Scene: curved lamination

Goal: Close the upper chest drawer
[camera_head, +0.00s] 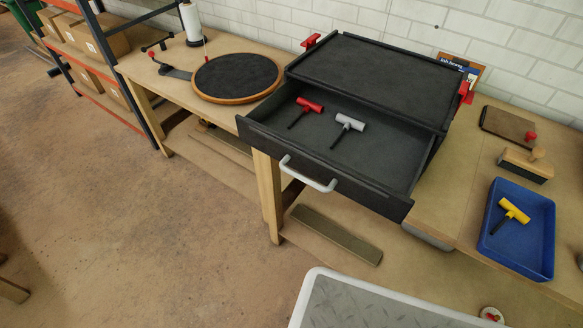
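A black chest (380,75) stands on the wooden workbench against the white brick wall. Its drawer (385,155) is pulled far out toward me and overhangs the bench's front edge. A pale bar handle (308,175) is on the drawer's front panel. A red-headed tool (310,104) and a grey-headed tool (349,122), both with black handles, lie inside the drawer toward its left. The open drawer hides the chest's lower front, so I cannot tell what is below it. My gripper is not in view.
A blue tray (540,240) holding a yellow-headed tool (514,210) stands on the right bench. A round dark board (236,77) lies left of the chest. A shelf rack with boxes (100,40) is at the far left. The brown floor (130,240) at left is mostly clear.

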